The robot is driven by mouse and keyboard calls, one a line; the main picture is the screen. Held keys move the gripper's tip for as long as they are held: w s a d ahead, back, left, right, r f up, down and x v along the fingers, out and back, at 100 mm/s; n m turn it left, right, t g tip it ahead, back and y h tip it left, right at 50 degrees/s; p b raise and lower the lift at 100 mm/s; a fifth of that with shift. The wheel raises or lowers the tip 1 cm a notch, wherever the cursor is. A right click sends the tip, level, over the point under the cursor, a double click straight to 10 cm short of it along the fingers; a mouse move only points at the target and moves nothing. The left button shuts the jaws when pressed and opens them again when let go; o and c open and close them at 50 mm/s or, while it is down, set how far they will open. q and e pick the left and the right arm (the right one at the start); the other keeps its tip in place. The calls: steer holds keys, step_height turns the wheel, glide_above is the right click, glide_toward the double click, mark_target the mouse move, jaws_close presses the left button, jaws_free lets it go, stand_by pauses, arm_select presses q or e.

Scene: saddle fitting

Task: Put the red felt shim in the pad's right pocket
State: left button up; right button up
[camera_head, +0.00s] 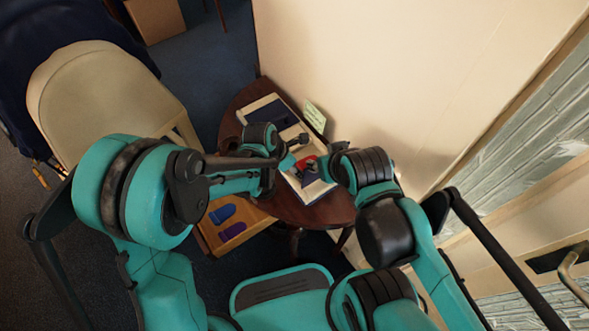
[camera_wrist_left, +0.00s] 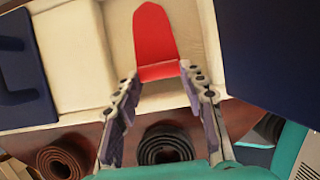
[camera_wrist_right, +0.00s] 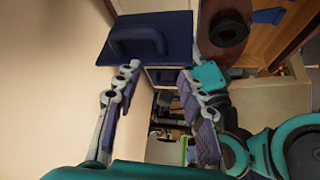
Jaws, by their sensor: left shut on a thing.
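The red felt shim (camera_wrist_left: 155,32) is a long piece with a rounded far end. My left gripper (camera_wrist_left: 158,78) is shut on its near end, and the shim reaches out over a cream part of the pad (camera_wrist_left: 75,50). In the head view the red shim (camera_head: 309,164) shows as a small patch between my arms. My right gripper (camera_wrist_right: 157,72) has its fingers apart, with a navy flap with a handle (camera_wrist_right: 150,38) just beyond the fingertips. Whether the fingers touch the flap I cannot tell. My arms partly hide the pad and its pockets in the head view.
The pad lies on a round dark wooden table (camera_head: 285,208) against a cream wall. A pale green card (camera_head: 314,116) stands behind the pad. Dark rolls (camera_wrist_left: 165,145) lie near my left gripper.

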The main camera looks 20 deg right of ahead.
arm_select(q)
steer(key=shift+f, duration=0.15)
steer(key=shift+f, duration=0.1)
steer(key=o, duration=0.8)
steer(key=shift+o, duration=0.2)
